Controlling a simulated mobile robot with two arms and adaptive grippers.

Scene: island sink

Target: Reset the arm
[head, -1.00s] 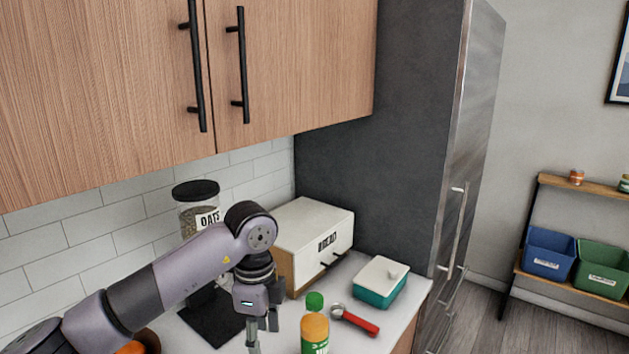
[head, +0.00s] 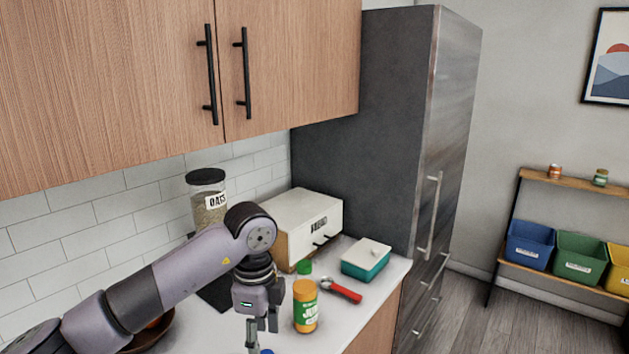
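My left arm reaches in from the lower left over the counter. The fingertips are near the bottom of the picture. My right gripper is not in view.
On the counter (head: 345,318) are an oats jar (head: 208,198), a white bread box (head: 303,221), a teal box with a white lid (head: 366,260) and a red-handled tool (head: 341,290). A bowl (head: 150,334) is partly behind my arm. Wooden cabinets (head: 100,90) hang above.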

